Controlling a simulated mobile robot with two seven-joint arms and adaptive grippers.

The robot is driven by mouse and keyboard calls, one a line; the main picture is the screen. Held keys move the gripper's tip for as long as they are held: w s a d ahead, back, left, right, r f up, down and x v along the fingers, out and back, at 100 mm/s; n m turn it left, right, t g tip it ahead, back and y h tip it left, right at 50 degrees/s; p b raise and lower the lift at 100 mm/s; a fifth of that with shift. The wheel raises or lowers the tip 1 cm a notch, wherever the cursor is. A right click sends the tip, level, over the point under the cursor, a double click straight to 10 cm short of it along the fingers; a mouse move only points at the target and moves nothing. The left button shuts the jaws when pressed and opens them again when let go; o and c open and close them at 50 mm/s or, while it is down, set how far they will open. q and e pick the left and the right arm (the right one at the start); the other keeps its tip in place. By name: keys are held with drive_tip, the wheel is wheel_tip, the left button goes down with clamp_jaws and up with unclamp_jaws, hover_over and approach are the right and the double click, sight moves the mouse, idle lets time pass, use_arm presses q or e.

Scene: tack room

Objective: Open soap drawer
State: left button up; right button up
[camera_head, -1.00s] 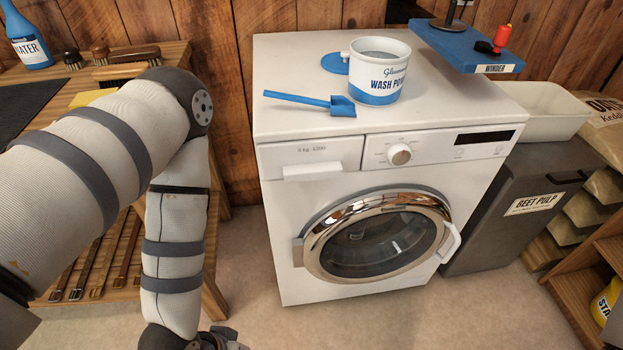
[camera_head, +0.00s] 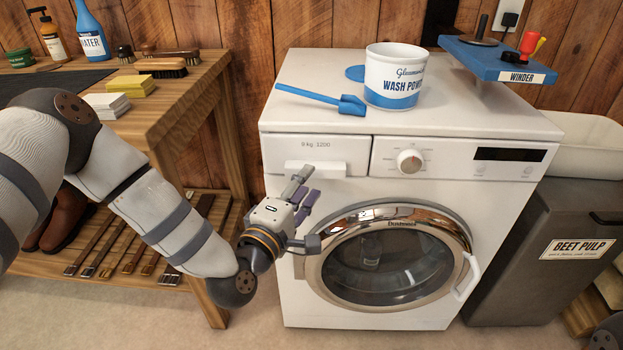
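The soap drawer (camera_head: 290,150) is the white panel marked "9 kg 1200" at the top left of the washing machine's front (camera_head: 292,260). It looks flush with the front, with a pale handle (camera_head: 327,169) along its lower part. My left gripper (camera_head: 311,217) is in front of the machine, just below the handle, between the drawer and the round door. Its fingers are spread apart with nothing between them. One finger reaches up close to the handle; I cannot tell whether it touches. My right gripper is not in view.
The round door (camera_head: 390,260) has a chrome ring and a white handle at its right. A wooden bench (camera_head: 190,110) stands left, a grey beet pulp bin (camera_head: 520,280) right.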

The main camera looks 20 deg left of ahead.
sight(315, 175)
use_arm(q)
drive_tip(key=w, duration=0.3)
drive_tip(key=shift+w+d+f, duration=0.1)
drive_tip(key=shift+w+d, duration=0.05)
drive_tip(key=shift+d, duration=0.1)
drive_tip(key=shift+c, duration=0.3)
clamp_jaws()
